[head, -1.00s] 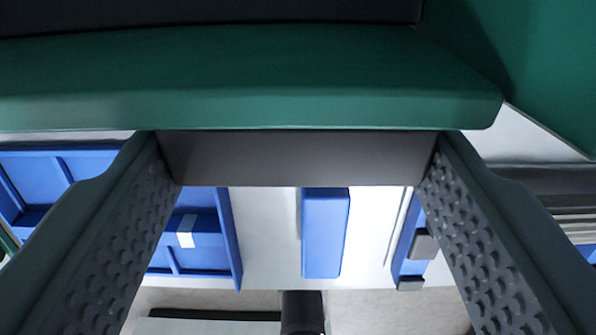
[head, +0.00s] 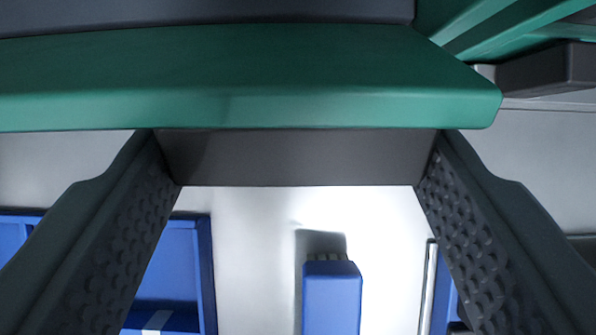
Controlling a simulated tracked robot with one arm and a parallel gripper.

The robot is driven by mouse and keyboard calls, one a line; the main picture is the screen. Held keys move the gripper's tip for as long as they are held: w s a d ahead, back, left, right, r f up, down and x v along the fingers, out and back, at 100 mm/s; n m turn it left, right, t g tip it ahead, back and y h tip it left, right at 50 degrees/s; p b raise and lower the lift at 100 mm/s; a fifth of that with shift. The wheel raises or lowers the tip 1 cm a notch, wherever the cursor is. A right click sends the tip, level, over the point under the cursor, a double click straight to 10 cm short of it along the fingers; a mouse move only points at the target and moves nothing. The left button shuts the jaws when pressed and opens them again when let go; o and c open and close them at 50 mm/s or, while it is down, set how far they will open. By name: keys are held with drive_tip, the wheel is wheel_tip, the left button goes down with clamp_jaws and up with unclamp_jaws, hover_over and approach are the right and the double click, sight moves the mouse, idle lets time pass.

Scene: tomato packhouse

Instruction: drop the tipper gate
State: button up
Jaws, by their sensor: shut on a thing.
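My gripper's two dark, studded fingers run down the left and right sides of the head view, joined by a dark grey palm. Their tips are cut off by the bottom edge. What the jaws hold is not visible. A blue block (head: 331,298) with a dark, ribbed top end shows in the gap between the fingers, with clear space on both sides. It stands in front of a pale panel (head: 255,235). I cannot tell which part is the tipper gate.
A blue frame (head: 208,275) shows at lower left, partly behind the left finger. A slim metal rod (head: 428,285) stands near the right finger. A dark box-shaped part (head: 545,68) and green bars (head: 500,28) are at upper right.

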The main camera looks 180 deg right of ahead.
drive_tip(key=shift+s+f+t+b, duration=0.35)
drive_tip(key=shift+f+t+b, duration=0.55)
drive_tip(key=shift+t+b, duration=0.8)
drive_tip(key=shift+s+f+t+b, duration=0.35)
drive_tip(key=shift+f+t+b, duration=0.65)
drive_tip(key=shift+b, duration=1.15)
drive_tip(key=shift+s+f+t+b, duration=0.35)
drive_tip(key=shift+f+t+b, duration=0.45)
drive_tip(key=shift+t+b, duration=0.95)
